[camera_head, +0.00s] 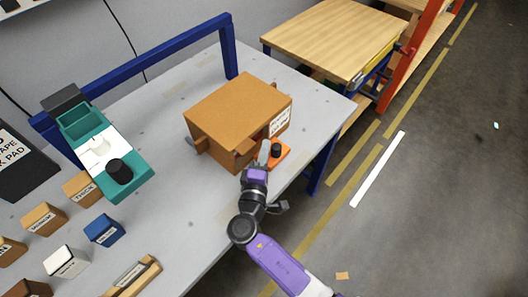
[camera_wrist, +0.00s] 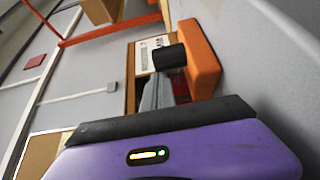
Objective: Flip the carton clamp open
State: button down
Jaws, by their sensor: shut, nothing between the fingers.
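The carton clamp has an orange base (camera_head: 285,158) and a black knob (camera_head: 276,149). It sits on the bench against the near right side of the brown carton (camera_head: 235,105). In the wrist view the orange base (camera_wrist: 203,58) and black knob (camera_wrist: 168,56) lie just ahead of my gripper, turned sideways. A small red part (camera_wrist: 181,88) shows beside the base. My gripper (camera_head: 264,153) is shut and empty, its grey fingertips (camera_wrist: 155,93) close beside the knob. I cannot tell whether they touch the clamp. The clamp's lever is not clear.
A teal machine with a black knob (camera_head: 119,171) stands at left on the grey bench (camera_head: 175,225). Several labelled blocks, one of them blue (camera_head: 104,230), lie at the near left. A blue rail (camera_head: 140,65) runs behind. A wood-topped table (camera_head: 330,40) stands beyond.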

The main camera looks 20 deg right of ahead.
aim_at(280, 150)
jog(key=shift+s+d, duration=0.4)
jog(key=shift+s, duration=0.3)
jog(key=shift+s+d, duration=0.35)
jog(key=shift+s, duration=0.35)
jog(key=shift+s+d, duration=0.4)
jog(key=shift+s, duration=0.3)
jog(key=shift+f, duration=0.1)
